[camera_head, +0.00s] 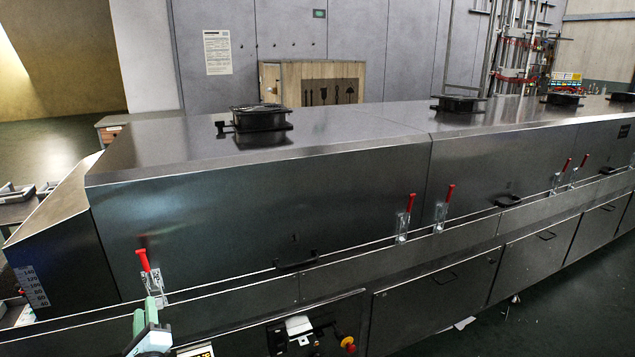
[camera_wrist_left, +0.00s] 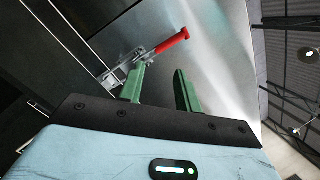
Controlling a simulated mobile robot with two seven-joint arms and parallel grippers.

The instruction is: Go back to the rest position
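My left gripper (camera_head: 150,318) is at the bottom left of the head view, in front of the dryer's leftmost toggle latch (camera_head: 142,261). In the left wrist view the green fingers of the left gripper (camera_wrist_left: 160,72) are apart with nothing between them. The red-handled latch (camera_wrist_left: 172,44) shows just beyond the fingertips there, its metal base behind the left finger. Whether a finger touches it I cannot tell. My right gripper is in neither view.
The long metal tunnel dryer (camera_head: 270,205) fills the head view, with several red-handled latches along its front. A control panel with a red emergency button (camera_head: 348,344) sits low in front. Dark open floor (camera_head: 545,310) lies at lower right.

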